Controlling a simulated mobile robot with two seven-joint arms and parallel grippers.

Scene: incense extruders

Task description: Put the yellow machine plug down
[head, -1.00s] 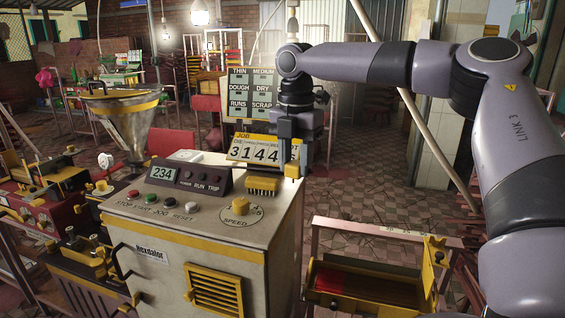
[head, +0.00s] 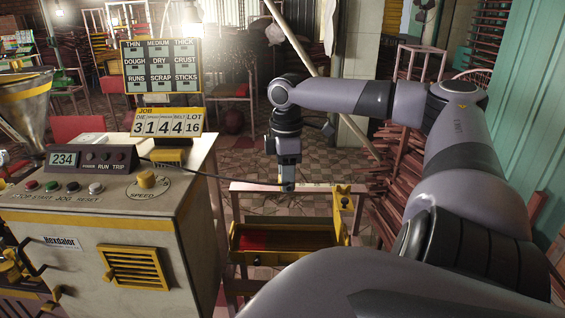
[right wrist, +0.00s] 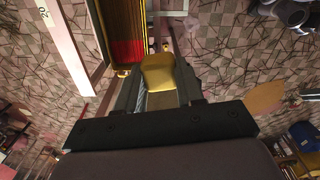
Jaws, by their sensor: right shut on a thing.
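The yellow machine plug (head: 287,186) is in my right gripper (head: 288,172). In the right wrist view the blocky yellow plug (right wrist: 158,72) sits between the two dark fingers, which are shut on it. In the head view the gripper points down, right of the machine (head: 130,215), near the back rail of the wooden stand (head: 235,188). A dark cable (head: 220,177) runs from the machine top toward the plug. I cannot tell whether the plug touches the stand. My left gripper is not in view.
A yellow tray with a red inside (head: 285,255) sits in the stand, in front of my right gripper; its red inside also shows in the right wrist view (right wrist: 122,30). A yellow bracket (head: 342,218) stands at its right end. Reddish sticks (head: 385,190) are piled farther right.

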